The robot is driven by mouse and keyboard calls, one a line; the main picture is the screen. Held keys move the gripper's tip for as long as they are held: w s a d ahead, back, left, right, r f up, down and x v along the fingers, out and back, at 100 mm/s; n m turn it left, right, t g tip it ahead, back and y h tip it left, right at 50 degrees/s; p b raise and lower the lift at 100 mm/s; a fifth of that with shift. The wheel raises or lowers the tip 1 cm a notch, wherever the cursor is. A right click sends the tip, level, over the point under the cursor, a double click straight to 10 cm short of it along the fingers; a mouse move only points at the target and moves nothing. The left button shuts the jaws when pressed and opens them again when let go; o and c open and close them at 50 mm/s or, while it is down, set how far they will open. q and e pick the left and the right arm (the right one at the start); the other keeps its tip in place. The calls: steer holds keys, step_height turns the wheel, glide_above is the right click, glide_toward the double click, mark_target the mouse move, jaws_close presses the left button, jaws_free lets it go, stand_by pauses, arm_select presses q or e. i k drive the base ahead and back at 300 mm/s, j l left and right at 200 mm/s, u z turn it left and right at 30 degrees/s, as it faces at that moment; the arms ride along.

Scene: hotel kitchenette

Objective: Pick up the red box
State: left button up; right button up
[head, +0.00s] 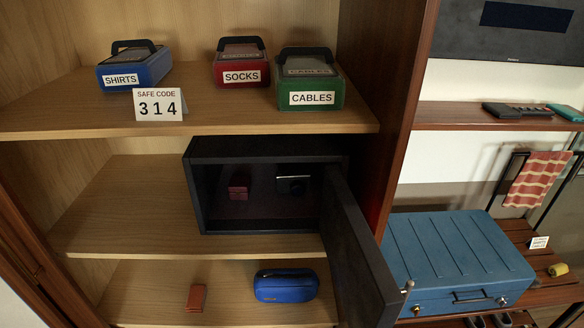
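A red box labelled SOCKS (241,68) with a dark carry handle stands on the top shelf. It is between a blue box labelled SHIRTS (135,68) and a green box labelled CABLES (310,82). A small dark red box-like item (239,186) sits inside the dark safe, on the left. The safe's door (358,250) stands open toward me on the right. Neither of my grippers is in view.
A SAFE CODE 314 card (158,104) stands at the top shelf (60,112) edge. A dark device (293,184) lies in the safe. The bottom shelf holds a reddish-brown item (196,298) and a blue pouch (286,285). A large blue case (455,255) is at right.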

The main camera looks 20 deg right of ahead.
mark_target(238, 187)
steer(key=l+u, duration=0.15)
steer(key=l, duration=0.75)
steer(key=l+u, duration=0.15)
steer(key=l, duration=0.75)
steer(key=j+z, duration=0.25)
steer(key=j, duration=0.3)
steer(key=k+j+z, duration=0.1)
steer(key=j+z, duration=0.15)
steer(key=j, duration=0.25)
